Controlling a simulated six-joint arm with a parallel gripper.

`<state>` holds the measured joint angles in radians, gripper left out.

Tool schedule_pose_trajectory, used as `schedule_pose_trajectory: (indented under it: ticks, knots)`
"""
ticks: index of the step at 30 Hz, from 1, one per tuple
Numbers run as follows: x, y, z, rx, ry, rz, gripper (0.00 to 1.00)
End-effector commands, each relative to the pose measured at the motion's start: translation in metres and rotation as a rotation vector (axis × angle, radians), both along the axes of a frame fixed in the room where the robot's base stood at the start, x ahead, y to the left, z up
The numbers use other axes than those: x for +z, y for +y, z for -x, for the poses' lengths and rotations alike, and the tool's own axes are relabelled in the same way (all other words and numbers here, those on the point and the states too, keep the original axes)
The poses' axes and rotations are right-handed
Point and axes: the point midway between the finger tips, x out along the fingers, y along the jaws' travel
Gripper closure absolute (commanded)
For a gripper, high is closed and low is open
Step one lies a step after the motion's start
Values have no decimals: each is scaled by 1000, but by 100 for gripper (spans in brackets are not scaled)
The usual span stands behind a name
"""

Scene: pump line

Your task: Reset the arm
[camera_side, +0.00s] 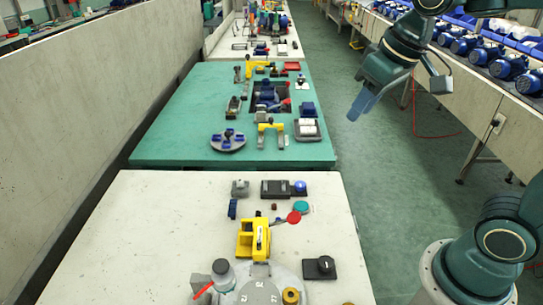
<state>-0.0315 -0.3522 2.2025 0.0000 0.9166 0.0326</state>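My gripper (362,105) hangs in the air at the upper right, over the green floor between the tables and the motor bench. Its blue-grey finger end points down and to the left. Only one finger shape shows clearly, so I cannot tell whether it is open or shut. No object shows at its tip, and it touches nothing that I can see. My arm comes in from the top right corner, and its middle part is out of the picture. My base stands at the lower right.
A white table (150,215) in front holds a yellow clamp (254,238), a round fixture and small parts. A green table (175,115) behind it carries more fixtures. Blue motors (507,67) line the bench at right. The floor (385,190) between is clear.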

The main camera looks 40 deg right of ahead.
Motion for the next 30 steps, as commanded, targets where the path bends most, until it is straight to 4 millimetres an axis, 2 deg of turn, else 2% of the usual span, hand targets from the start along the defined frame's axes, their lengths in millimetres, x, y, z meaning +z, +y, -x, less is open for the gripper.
schedule_pose_trajectory:
  ticks: [1,9,15,21,30]
  knots:
    - [0,-1,12,-1,-14,1,69]
    - [-9,-6,65,-1,-73,6,69]
    - [-19,-8,93,-2,-105,10,69]
    - [-25,-9,104,-2,-117,12,69]
    - [-25,-9,104,-2,-117,12,69]
